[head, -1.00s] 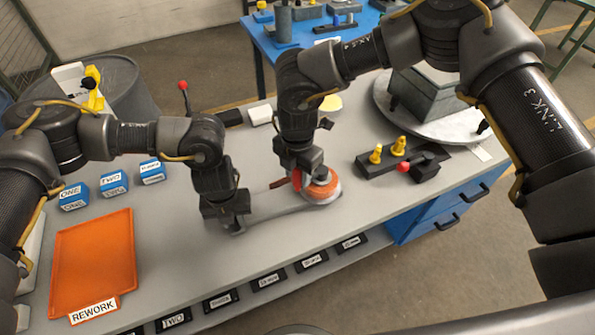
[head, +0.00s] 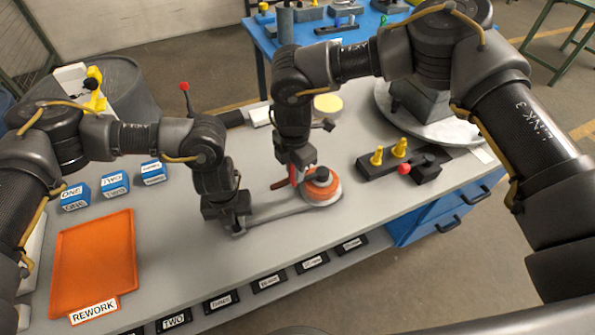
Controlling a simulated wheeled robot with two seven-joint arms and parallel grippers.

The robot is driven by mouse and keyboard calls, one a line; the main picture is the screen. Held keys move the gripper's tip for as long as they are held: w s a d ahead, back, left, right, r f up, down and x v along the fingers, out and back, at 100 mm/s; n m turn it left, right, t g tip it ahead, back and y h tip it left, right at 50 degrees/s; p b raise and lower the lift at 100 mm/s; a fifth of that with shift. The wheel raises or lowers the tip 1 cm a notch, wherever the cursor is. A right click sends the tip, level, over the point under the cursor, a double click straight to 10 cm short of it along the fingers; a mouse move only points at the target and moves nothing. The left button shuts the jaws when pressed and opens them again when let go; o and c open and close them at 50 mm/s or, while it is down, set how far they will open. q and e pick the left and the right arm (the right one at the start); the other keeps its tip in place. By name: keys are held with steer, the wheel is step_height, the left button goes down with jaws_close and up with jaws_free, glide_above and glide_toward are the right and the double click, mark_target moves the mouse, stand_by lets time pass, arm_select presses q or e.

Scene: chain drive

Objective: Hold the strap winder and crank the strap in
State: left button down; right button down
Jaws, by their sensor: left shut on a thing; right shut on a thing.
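The strap winder (head: 330,197) lies flat on the grey bench, an orange round spool with a dark hub on a long grey body that runs left. My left gripper (head: 237,225) is shut on the left end of the winder's body, close to the bench. My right gripper (head: 299,172) points down at the left side of the spool and is shut on the winder's crank. A red part (head: 281,184) shows at its fingers; the grip itself is mostly hidden. The strap cannot be made out apart from the orange spool.
A black fixture with yellow pegs and a red knob (head: 404,168) stands right of the winder. A round grey turntable (head: 450,133) is behind it. An orange REWORK tray (head: 95,262) and blue blocks (head: 114,184) lie at left.

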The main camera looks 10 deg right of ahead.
steer(key=w+d+m, duration=0.2)
steer(key=w+m, duration=0.7)
steer(key=m, duration=0.5)
steer(key=w+d+m, duration=0.1)
steer(key=d+m, duration=0.8)
steer(key=m, duration=0.1)
steer(key=shift+w+d, duration=0.3)
steer(key=shift+w, duration=0.05)
steer(key=shift+d, duration=0.1)
stand_by(0.4)
steer(key=c, duration=1.2)
jaws_free()
steer(key=shift+s, duration=0.1)
steer(key=shift+o, duration=0.2)
step_height(320, 180, up, 12)
